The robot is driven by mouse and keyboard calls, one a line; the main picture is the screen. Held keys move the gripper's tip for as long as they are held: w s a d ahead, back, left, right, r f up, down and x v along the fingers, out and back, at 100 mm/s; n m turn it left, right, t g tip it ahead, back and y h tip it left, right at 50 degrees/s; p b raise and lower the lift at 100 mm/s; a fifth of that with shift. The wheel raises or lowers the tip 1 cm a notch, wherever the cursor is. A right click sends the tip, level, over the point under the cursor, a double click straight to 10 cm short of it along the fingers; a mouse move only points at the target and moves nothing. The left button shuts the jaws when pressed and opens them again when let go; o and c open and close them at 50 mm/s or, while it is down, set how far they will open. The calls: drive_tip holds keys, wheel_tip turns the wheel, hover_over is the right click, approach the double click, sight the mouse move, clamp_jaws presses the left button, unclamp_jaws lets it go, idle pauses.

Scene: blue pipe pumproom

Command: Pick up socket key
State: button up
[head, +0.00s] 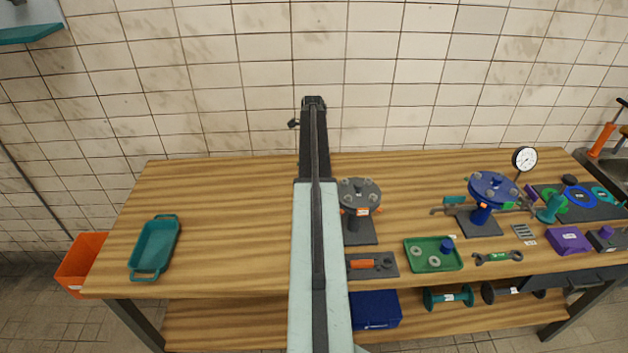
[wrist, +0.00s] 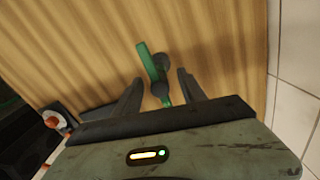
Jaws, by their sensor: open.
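The socket key (wrist: 146,58), as I take it, is a green bar with dark round parts, lying on the wooden bench top in the wrist view. My gripper (wrist: 160,77) is open, with one dark finger on each side of the tool. The lower part of the tool sits between the fingers and its upper green end reaches beyond the fingertips. I cannot tell whether either finger touches it. In the head view my arm reaches over the middle of the bench and hides the tool and the fingertips.
The wooden bench (head: 220,205) stands against a tiled wall. A grey flanged pipe stand (head: 358,195) is right of my arm. A blue one (head: 493,190), a green tray (head: 433,266) and a green-marked spanner (head: 498,257) lie further right. A teal tray (head: 155,248) is left; bench between is clear.

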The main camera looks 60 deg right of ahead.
wheel_tip(320, 180, down, 4)
drive_tip(key=shift+r+b, duration=0.25)
drive_tip(key=shift+b, duration=0.8)
drive_tip(key=shift+r, duration=0.15)
clamp_jaws()
